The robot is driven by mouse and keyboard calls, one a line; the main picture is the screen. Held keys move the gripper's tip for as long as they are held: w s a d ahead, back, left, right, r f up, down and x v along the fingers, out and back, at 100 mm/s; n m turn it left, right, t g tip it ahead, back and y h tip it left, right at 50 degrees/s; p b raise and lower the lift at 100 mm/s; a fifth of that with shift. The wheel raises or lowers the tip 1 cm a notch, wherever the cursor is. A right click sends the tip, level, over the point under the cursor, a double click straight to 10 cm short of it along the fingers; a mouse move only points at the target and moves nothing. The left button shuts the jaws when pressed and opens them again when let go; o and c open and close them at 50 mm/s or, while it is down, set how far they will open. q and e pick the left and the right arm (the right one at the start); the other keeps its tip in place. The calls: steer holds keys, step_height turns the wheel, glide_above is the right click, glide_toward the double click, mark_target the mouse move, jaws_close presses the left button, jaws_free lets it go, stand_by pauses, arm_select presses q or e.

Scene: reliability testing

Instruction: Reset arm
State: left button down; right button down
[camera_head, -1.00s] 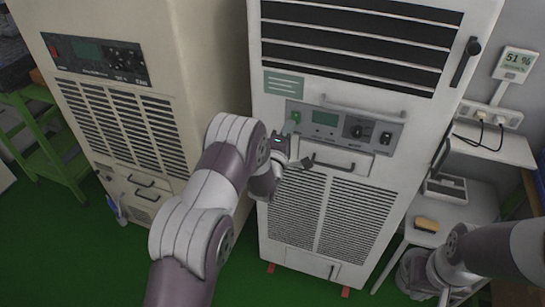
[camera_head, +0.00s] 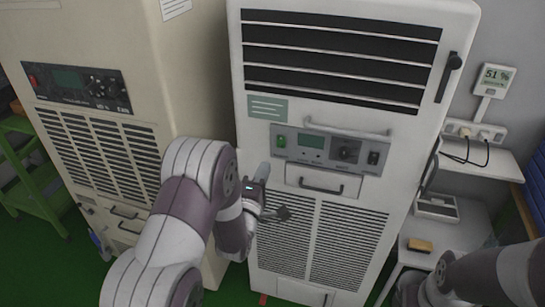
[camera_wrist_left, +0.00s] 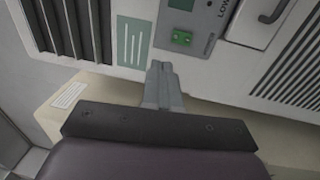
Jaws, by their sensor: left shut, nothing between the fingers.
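My left gripper (camera_head: 263,168) is in front of the white cabinet (camera_head: 398,205), just left of and below its control panel (camera_head: 330,150). In the left wrist view its two fingers (camera_wrist_left: 163,72) are pressed together with nothing between them. They point toward the cabinet front, just below the green switch (camera_wrist_left: 181,38) and the green label (camera_wrist_left: 132,42). I cannot tell how far the tips are from the surface, but they hold nothing. Part of my right arm (camera_head: 480,278) shows at the lower right; its gripper is not in view.
A beige cabinet (camera_head: 185,90) stands close on the left, behind my left arm. Green floor shows at the lower left.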

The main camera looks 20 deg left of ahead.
arm_select(q)
steer(key=s+f+m+g, duration=0.8)
steer(key=f+m+g, duration=0.2)
steer(key=f, duration=0.4)
steer(key=s+r+m+g, duration=0.4)
steer(key=s, duration=0.5)
steer(key=s+r+m+g, duration=0.3)
steer(key=s+r+g, duration=0.1)
steer(key=s, duration=0.6)
steer(key=shift+r+m+y, duration=0.25)
steer(key=shift+m+y, duration=0.05)
steer(key=shift+m, duration=0.1)
